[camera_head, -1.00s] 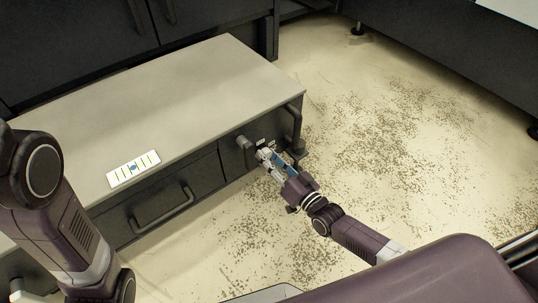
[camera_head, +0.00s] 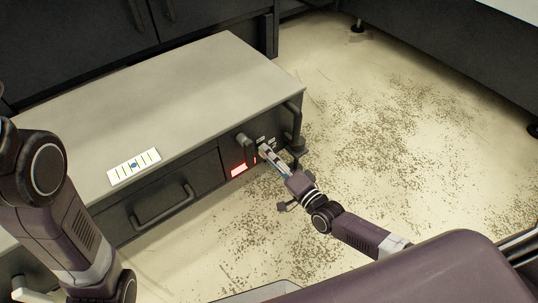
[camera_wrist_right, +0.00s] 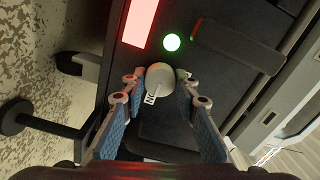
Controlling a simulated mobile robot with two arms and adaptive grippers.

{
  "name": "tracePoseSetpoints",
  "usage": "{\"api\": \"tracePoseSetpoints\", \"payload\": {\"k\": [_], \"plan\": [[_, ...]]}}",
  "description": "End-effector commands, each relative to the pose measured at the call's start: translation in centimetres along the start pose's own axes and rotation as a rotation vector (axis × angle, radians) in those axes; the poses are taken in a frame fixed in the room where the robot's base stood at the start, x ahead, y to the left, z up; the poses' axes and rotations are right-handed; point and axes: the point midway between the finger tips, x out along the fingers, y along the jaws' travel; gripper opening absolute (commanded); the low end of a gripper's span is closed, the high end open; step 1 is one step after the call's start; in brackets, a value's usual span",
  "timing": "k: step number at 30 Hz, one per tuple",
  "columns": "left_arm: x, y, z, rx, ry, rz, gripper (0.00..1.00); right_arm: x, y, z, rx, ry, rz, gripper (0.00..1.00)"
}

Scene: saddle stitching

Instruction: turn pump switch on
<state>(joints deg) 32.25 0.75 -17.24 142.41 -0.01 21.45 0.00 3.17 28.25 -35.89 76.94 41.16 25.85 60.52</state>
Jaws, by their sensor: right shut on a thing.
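The pump switch is a round grey knob (camera_wrist_right: 160,80) on the dark front of the cabinet unit (camera_head: 206,172), between my right gripper's fingertips in the right wrist view. My right gripper (camera_head: 266,150) is shut on the knob, and it also shows in the right wrist view (camera_wrist_right: 160,90). A small white label (camera_wrist_right: 150,99) sits beside the knob. A green light (camera_wrist_right: 171,42) and a red panel (camera_wrist_right: 141,22) glow beside it; the red panel also shows in the head view (camera_head: 239,170). My left arm is at the left, with its gripper out of sight.
A dark handle (camera_head: 245,143) and a corner bar (camera_head: 297,125) stick out near my right gripper. A drawer handle (camera_head: 163,207) is further left on the front. A white marked card (camera_head: 134,167) lies on the unit's top. Speckled floor (camera_head: 390,140) is open to the right.

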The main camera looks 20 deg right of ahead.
Motion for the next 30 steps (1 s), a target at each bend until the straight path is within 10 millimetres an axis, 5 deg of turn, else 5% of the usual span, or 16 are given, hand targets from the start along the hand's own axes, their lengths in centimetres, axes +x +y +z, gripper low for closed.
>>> {"api": "tracePoseSetpoints", "payload": {"k": [19,20,21,24,30], "plan": [[0.24,0.04,-0.35,0.002,0.012,0.003,0.33,-0.04,0.1,-0.05,0.053,0.001,0.002,0.04],[0.22,0.03,-0.34,0.002,0.012,0.003,0.33,-0.04,0.1,-0.05,0.053,0.001,0.002,0.3],[0.2,0.03,-0.32,0.002,0.011,0.003,0.33,-0.04,0.1,-0.05,0.053,0.001,0.002,0.34],[0.15,0.01,-0.27,0.002,0.009,0.002,0.33,-0.03,0.08,-0.04,0.051,0.0,0.002,0.45],[0.08,0.0,-0.23,0.001,0.006,0.001,0.33,-0.02,0.05,-0.02,0.05,0.0,0.001,0.45]]}}
